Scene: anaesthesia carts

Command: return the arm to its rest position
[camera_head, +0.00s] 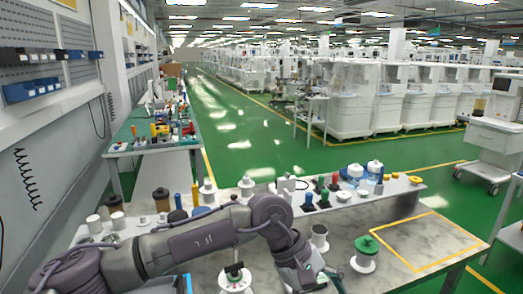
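My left arm (200,240) reaches in from the lower left and stretches across the near part of the workbench (205,272). It bends down at its far joint. My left gripper (316,280) is low at the bottom edge of the picture, between a white spool with a dark top (235,278) and a white spool with a green top (365,254). Its fingertips are partly cut off and dark, so I cannot tell whether they are open or hold anything. My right gripper is not in view.
A raised shelf along the bench's back holds bottles, small coloured parts and a yellow piece (416,180). A grey cup (319,237) stands close behind the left gripper. The yellow-taped area (425,241) at the right is empty. White carts (350,100) line the green floor.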

